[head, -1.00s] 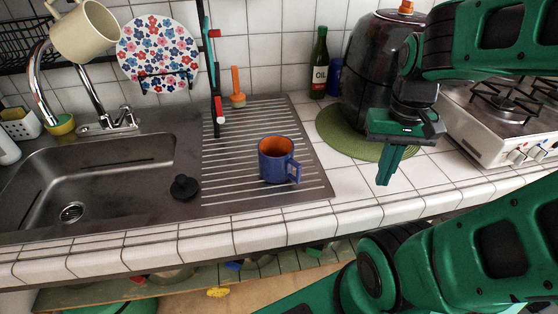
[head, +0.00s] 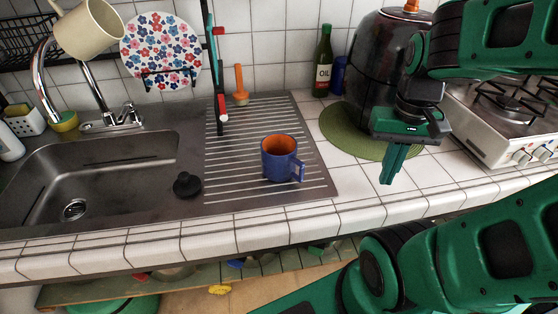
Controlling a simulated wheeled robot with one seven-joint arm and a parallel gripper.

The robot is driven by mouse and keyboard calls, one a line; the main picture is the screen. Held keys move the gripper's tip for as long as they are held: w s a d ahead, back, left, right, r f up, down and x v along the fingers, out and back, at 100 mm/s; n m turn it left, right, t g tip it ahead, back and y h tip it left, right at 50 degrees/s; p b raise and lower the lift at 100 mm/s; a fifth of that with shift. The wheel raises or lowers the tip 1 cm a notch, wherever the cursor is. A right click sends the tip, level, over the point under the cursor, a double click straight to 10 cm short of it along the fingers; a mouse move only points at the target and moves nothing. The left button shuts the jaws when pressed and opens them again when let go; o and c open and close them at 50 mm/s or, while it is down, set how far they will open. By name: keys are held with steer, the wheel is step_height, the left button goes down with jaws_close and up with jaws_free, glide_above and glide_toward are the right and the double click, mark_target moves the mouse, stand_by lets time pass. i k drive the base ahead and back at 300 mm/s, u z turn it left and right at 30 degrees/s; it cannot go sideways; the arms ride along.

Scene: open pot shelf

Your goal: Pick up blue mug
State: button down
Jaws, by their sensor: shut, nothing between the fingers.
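The blue mug (head: 279,160) with an orange inside stands upright on the ribbed steel drainboard (head: 225,180), right of the sink. Its handle faces right and toward the front. My gripper (head: 387,181) is to the right of the mug, above the white tiled counter, pointing down. Its fingers are shut and empty, well apart from the mug.
The sink (head: 90,180) and a black plug (head: 187,185) are left of the mug. A dark urn-like appliance (head: 378,75) on a green mat (head: 335,130) and an oil bottle (head: 323,62) stand behind. A stove (head: 500,120) is at right. A cream mug (head: 88,30) hangs upper left.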

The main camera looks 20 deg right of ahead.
mark_target(280, 160)
steer(key=z, duration=0.05)
steer(key=k, duration=1)
steer(key=z, duration=1.1)
steer(key=i, duration=0.3)
steer(key=u, duration=0.25)
